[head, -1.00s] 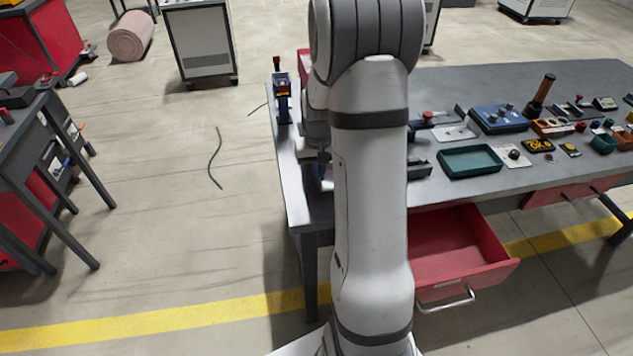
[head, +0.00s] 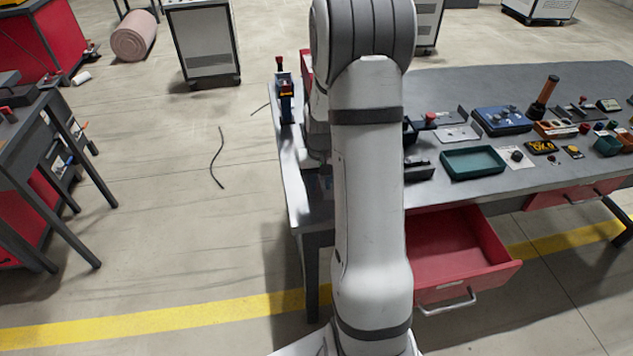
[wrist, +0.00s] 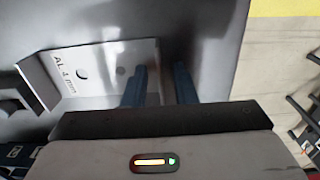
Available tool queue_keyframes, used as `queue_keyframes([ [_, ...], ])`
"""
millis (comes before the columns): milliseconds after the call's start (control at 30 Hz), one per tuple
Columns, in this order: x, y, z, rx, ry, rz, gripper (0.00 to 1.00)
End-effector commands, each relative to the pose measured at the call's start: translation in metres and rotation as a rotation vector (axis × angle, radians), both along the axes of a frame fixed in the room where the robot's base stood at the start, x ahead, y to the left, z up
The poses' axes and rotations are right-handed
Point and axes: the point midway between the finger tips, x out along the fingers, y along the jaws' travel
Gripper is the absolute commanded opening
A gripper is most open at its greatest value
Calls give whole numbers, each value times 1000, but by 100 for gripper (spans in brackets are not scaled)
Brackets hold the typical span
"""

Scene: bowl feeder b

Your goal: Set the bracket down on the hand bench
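The bracket (wrist: 92,76) is a bent, light grey metal plate marked "AL 4 mm", with round holes, in the left half of the wrist view. It appears to lie on the grey hand bench (wrist: 215,28). My gripper (wrist: 161,84) has two blue fingers spread apart, with a clear gap between them. The bracket's right edge reaches into that gap; whether a finger touches it I cannot tell. In the head view my arm hides the gripper and the bracket at the left end of the bench (head: 318,208).
A blue upright device (head: 286,100) stands at the bench's left edge. A green tray (head: 473,162), a blue box (head: 502,120) and several small parts lie to the right. A red drawer (head: 460,262) stands open below the bench front.

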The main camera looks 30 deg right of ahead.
Motion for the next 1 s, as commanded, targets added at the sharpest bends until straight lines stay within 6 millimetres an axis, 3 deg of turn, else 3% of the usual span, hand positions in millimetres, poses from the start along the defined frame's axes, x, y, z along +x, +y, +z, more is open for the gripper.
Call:
queue_keyframes([
  [267, 1, -1, 14, -1, -4, -1, 25],
  [700, 1, 0, 103, -1, -4, -1, 25],
  [1000, -7, 9, 132, -4, -12, 13, 25],
])
